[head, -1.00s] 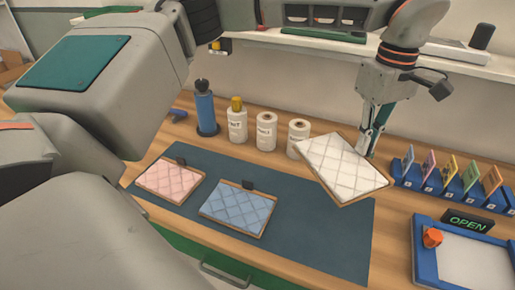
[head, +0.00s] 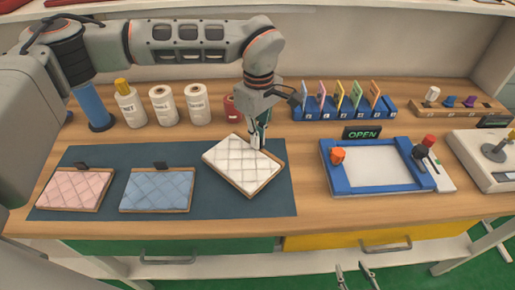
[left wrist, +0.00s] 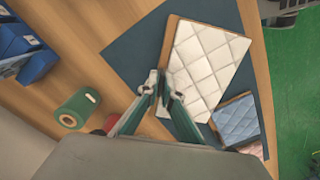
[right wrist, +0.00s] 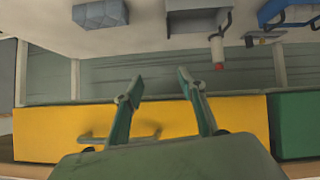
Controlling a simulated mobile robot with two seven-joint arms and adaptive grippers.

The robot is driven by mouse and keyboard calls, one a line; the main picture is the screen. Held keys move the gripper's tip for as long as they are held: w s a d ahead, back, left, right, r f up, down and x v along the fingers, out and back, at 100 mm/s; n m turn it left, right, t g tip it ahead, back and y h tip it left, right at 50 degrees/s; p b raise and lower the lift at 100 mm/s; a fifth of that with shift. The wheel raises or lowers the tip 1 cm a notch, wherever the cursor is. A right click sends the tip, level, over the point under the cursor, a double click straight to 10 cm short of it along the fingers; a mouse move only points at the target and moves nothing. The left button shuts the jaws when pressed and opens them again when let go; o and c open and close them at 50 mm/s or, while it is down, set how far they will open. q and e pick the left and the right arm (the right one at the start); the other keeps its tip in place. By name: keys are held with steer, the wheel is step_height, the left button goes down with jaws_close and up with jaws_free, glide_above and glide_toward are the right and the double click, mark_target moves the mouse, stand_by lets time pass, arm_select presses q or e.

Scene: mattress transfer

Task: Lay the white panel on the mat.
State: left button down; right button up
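The white quilted panel (head: 238,165) with a brown border is over the right part of the dark blue mat (head: 110,212), turned at an angle. I cannot tell if it touches the mat. My left gripper (head: 258,146) is shut on its back edge; the left wrist view shows the fingertips (left wrist: 160,84) at a corner of the panel (left wrist: 205,62). A pink panel (head: 75,190) and a blue panel (head: 156,191) lie on the mat to the left. My right gripper (head: 356,270) is open and empty in front of the bench; it also shows in the right wrist view (right wrist: 158,84).
Several bottles and spools, such as this white one (head: 163,105), stand behind the mat. A blue card rack (head: 345,113) is at the back right. A blue-framed tray (head: 330,178) with an OPEN sign (head: 362,133) is right of the mat. Bare wood lies between.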

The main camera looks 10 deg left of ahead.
arm_select(q)
steer(key=shift+f, duration=2.2)
steer(key=shift+f, duration=0.1)
steer(key=c, duration=2.2)
jaws_free()
steer(key=shift+f, duration=0.1)
steer(key=shift+c, duration=0.2)
step_height(320, 180, up, 12)
steer(key=shift+r+b, duration=0.2)
steer(key=shift+b, duration=0.1)
